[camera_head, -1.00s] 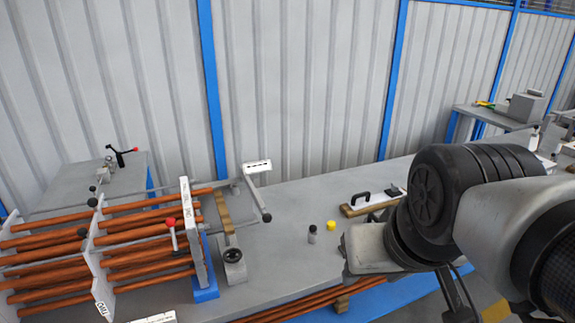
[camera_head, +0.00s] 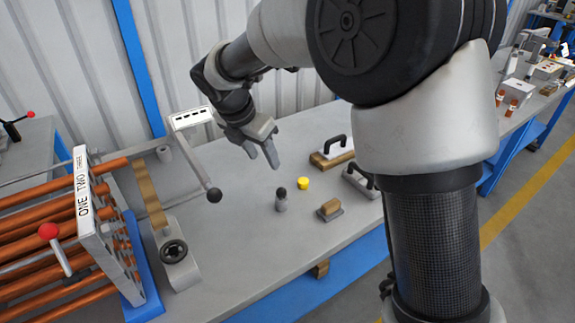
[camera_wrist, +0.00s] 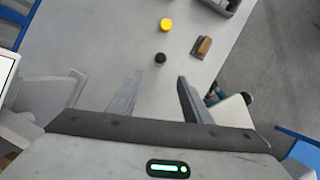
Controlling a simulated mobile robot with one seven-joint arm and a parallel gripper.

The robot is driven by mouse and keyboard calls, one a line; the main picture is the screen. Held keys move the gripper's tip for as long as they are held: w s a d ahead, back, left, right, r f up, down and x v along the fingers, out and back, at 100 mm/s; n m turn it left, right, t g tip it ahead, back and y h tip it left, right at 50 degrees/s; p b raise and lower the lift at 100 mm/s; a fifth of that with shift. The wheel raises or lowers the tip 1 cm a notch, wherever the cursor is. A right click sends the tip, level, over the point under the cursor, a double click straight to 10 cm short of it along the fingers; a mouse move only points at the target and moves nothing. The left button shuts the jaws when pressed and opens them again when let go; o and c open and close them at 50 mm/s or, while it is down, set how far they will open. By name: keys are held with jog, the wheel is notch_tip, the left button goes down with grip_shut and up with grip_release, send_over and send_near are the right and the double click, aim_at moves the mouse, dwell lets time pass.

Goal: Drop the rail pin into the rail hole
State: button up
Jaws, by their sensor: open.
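A small grey cylinder with a black top (camera_head: 281,203), likely the rail pin, stands upright on the grey workbench. Its black top also shows in the wrist view (camera_wrist: 160,59), ahead of the fingertips. My gripper (camera_head: 262,162) is open and empty above the bench, beyond the cylinder in the head view. In the wrist view, my gripper (camera_wrist: 158,85) has its two fingers spread either side of the cylinder's line, apart from it. A grey block with a dark round fitting (camera_head: 173,252) sits by the rail rack at left. I cannot tell where the rail hole is.
A yellow cap (camera_head: 303,183) and a wood-topped block (camera_head: 330,209) sit near the cylinder. Black-handled tools (camera_head: 332,152) lie behind. A lever arm with a black ball (camera_head: 214,195) juts over the bench. The rack of copper-coloured bars (camera_head: 50,220) fills the left.

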aim_at(280, 190)
jog(key=b+x, duration=0.4)
jog(key=x, duration=1.3)
jog(key=shift+s+f, duration=0.15)
jog(key=shift+f, duration=0.15)
jog(key=shift+r, duration=0.1)
grip_shut()
